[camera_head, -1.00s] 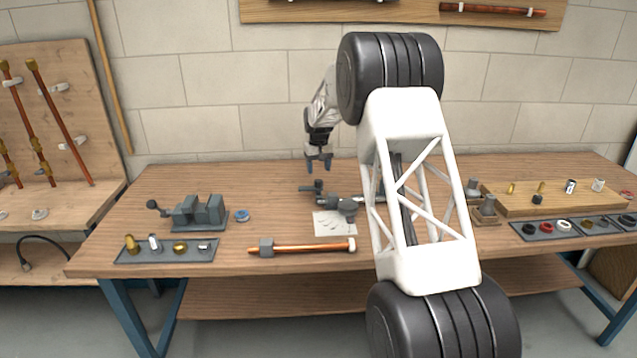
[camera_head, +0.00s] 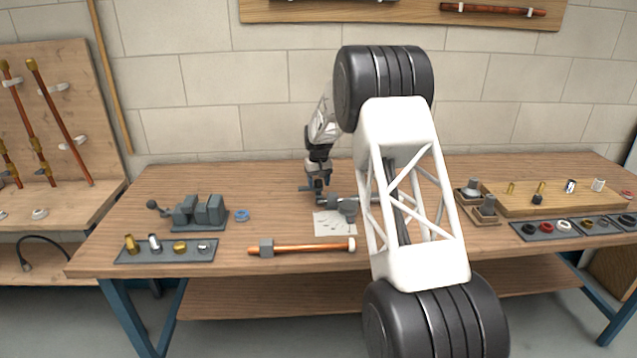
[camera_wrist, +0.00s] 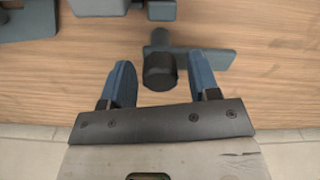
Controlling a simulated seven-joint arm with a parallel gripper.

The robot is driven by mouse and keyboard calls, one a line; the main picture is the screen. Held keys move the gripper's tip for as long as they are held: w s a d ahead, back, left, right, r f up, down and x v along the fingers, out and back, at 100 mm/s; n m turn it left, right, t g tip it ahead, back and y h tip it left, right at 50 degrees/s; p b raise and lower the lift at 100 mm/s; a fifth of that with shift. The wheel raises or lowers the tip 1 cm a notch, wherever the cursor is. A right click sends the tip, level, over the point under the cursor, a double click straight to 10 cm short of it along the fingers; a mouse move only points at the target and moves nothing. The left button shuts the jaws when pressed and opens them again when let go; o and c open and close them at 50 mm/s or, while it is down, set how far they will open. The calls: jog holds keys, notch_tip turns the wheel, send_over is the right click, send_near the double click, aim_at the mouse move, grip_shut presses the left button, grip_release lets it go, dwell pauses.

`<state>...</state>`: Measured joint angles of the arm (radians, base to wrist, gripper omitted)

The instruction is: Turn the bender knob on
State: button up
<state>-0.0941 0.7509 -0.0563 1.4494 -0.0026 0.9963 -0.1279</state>
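The bender (camera_head: 347,205) is a dark grey tool on the workbench, partly hidden behind my arm. Its dark round knob (camera_wrist: 159,72) shows in the wrist view, with a flat grey bar beside it. My gripper (camera_head: 314,188) is low over the bench at the bender's left end. In the wrist view its two blue fingers (camera_wrist: 160,58) are apart, one on each side of the knob, with gaps visible on both sides. In the head view the fingers largely cover the knob.
A copper pipe (camera_head: 305,248) lies in front of a paper sheet (camera_head: 325,228). A grey vise (camera_head: 200,212) and a blue ring (camera_head: 242,215) stand left. A tray of fittings (camera_head: 140,256) is front left; a wooden board (camera_head: 520,203) is right. The wall is behind.

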grip_shut()
jog(key=shift+n, duration=0.4)
jog(key=n, duration=0.8)
jog(key=shift+n, duration=0.3)
jog(key=n, duration=0.4)
jog(key=shift+n, duration=0.3)
jog(key=shift+f+n, duration=0.1)
jog(key=shift+n, duration=1.9)
